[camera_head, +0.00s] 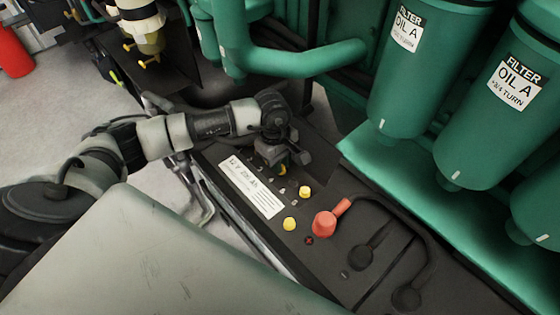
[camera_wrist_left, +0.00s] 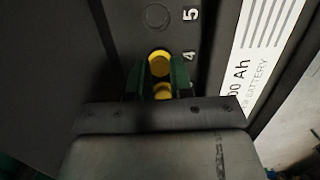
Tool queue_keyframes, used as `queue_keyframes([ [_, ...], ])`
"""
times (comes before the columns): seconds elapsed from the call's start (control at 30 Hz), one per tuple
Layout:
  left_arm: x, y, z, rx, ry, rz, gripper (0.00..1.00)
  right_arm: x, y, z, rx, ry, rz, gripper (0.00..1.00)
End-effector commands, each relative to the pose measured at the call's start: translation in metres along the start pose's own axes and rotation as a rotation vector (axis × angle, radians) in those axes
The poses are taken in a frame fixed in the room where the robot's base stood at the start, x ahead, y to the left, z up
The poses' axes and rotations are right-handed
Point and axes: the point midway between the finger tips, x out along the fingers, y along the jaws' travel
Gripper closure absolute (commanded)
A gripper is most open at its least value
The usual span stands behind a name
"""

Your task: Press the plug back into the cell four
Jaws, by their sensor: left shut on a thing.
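The black battery (camera_head: 330,258) has a row of cells along its top. My left gripper (camera_head: 280,165) is over its far end, shut on a yellow plug (camera_head: 283,171). In the left wrist view, the green fingers (camera_wrist_left: 159,75) flank the yellow plug (camera_wrist_left: 159,64), which is beside the printed 4. A dark round rim shows just past it. I cannot tell how deep the plug sits. A second yellow patch (camera_wrist_left: 162,91) shows nearer the wrist, partly hidden between the fingers. My right gripper is not in view.
Two other yellow plugs (camera_head: 305,192) (camera_head: 290,223) stand on the battery. A red terminal cap (camera_head: 325,222) and black cables (camera_head: 372,248) are nearby. Green filters (camera_head: 415,75) and a green ledge (camera_head: 440,205) rise at right. A green pipe (camera_head: 290,60) runs behind my gripper.

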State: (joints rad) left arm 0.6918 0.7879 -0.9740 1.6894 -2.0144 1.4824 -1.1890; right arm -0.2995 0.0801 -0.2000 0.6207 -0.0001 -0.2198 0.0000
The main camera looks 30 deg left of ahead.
Motion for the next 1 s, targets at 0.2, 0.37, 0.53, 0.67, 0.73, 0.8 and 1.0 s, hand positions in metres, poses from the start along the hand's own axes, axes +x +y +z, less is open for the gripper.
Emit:
queue_keyframes([
  [0.2,0.000,0.000,0.000,0.000,0.000,0.000,0.92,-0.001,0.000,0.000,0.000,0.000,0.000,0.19],
  [0.37,0.000,0.000,0.000,0.000,0.000,0.000,0.56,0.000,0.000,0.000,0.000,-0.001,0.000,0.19],
  [0.53,0.000,0.000,0.000,0.000,0.000,0.000,0.49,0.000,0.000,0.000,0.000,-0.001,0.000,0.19],
  [0.67,0.000,0.000,0.000,0.000,0.000,0.000,0.49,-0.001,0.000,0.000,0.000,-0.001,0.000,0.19],
  [0.73,-0.002,0.000,0.000,0.000,0.000,0.000,0.49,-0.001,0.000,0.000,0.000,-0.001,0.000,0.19],
  [0.8,-0.004,0.000,0.001,0.000,0.000,0.000,0.49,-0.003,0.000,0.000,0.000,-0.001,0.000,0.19],
  [1.0,-0.016,0.000,0.002,0.000,0.000,0.000,0.49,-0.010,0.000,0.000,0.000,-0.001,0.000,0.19],
])
